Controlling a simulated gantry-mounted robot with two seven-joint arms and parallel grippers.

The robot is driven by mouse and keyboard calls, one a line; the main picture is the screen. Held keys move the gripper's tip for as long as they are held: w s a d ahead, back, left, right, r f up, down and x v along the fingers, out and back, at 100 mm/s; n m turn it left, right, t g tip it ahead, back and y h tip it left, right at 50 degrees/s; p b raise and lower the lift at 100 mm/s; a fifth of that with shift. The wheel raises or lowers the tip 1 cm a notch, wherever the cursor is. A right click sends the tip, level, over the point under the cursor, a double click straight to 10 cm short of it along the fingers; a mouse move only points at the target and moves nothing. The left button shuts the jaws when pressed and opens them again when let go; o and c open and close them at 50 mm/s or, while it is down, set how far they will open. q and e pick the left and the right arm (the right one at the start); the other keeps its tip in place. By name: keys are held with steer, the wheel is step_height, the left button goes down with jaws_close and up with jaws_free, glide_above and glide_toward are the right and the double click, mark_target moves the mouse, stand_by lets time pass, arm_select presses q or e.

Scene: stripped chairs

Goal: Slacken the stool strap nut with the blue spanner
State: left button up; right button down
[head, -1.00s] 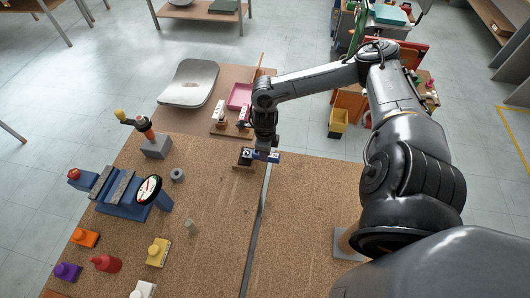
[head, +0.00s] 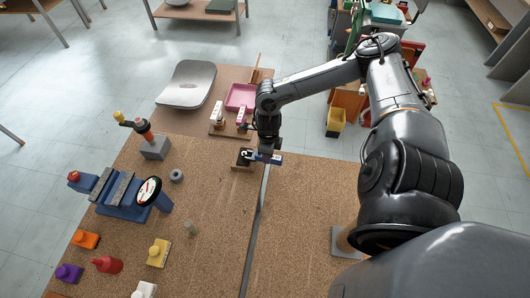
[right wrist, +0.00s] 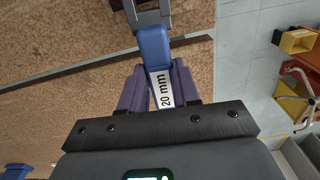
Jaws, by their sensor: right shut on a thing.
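The blue spanner (right wrist: 154,48) is held in my right gripper (right wrist: 160,88), which is shut on its handle. A white label reading "20 mm" shows between the fingers in the right wrist view, and the grey jaw end points away from the gripper. In the head view my right gripper (head: 267,153) is low over the bench with the spanner (head: 277,159). The spanner's head is at a small dark brown block (head: 242,165) with a dark fitting on top. I cannot make out a nut there or whether the jaw is around it. My left gripper is out of view.
A grey seat plate (head: 187,84) and a pink tray (head: 240,96) lie behind. A blue vise (head: 124,200), a dial gauge (head: 149,191) and several coloured bottles stand on the left. A metal strip (head: 263,195) crosses the bench. The cork surface nearer the camera is mostly clear.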

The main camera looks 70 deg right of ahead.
mark_target(276, 158)
steer(key=shift+s+d+p, duration=0.1)
steer(key=shift+s+p, duration=0.55)
steer(key=shift+s, duration=0.95)
steer(key=shift+r, duration=0.1)
steer(key=shift+r+p, duration=2.15)
steer(key=shift+r, duration=0.35)
